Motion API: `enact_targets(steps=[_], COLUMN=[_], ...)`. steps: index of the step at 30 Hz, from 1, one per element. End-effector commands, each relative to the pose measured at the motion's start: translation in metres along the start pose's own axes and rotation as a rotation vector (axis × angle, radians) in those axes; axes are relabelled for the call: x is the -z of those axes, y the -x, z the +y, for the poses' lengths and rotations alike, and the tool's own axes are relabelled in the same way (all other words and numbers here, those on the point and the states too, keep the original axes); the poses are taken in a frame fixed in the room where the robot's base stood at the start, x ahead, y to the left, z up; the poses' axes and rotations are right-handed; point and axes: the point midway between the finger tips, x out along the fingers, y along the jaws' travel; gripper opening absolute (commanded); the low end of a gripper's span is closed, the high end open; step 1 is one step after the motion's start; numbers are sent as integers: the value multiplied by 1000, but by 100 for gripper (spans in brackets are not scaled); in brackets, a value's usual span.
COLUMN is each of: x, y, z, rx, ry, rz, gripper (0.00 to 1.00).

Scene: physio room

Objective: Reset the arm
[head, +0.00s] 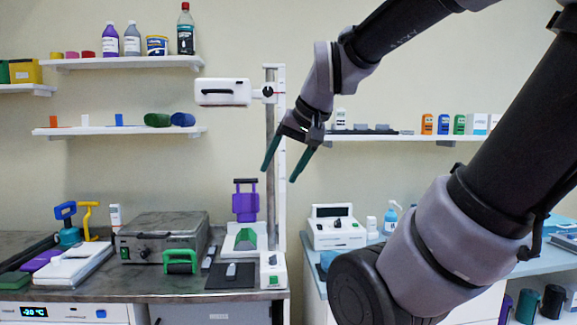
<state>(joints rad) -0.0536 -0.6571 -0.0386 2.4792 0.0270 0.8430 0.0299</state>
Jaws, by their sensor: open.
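My gripper (286,166) is in the middle of the head view, with two dark green fingers apart and pointing down. It is empty and in the air. My arm reaches in from the upper right and bends down to the gripper. Behind the gripper stands a white column with a metal post (270,150) and a white box-shaped head (222,92) on it. From this view I cannot tell how far the gripper is from the post.
A dark counter (140,290) at the left holds a metal box (162,237), a green-handled item (180,262) and a purple holder (245,203). A white device (335,228) stands on the right counter. Wall shelves (120,131) carry bottles and small items. Air below the gripper looks free.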

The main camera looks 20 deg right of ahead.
Motion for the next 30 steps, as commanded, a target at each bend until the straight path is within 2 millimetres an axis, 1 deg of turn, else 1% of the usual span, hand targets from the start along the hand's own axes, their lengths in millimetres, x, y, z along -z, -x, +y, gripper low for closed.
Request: enact_targets(steps=[1, 3, 6, 30], x=[-6, -13, -18, -18], y=[10, 17, 21, 21], z=[2, 5, 7, 6], rx=[-6, -15, -21, -21], ry=[7, 15, 21, 21], rz=[14, 19, 21, 20], gripper=[69, 69, 69, 69])
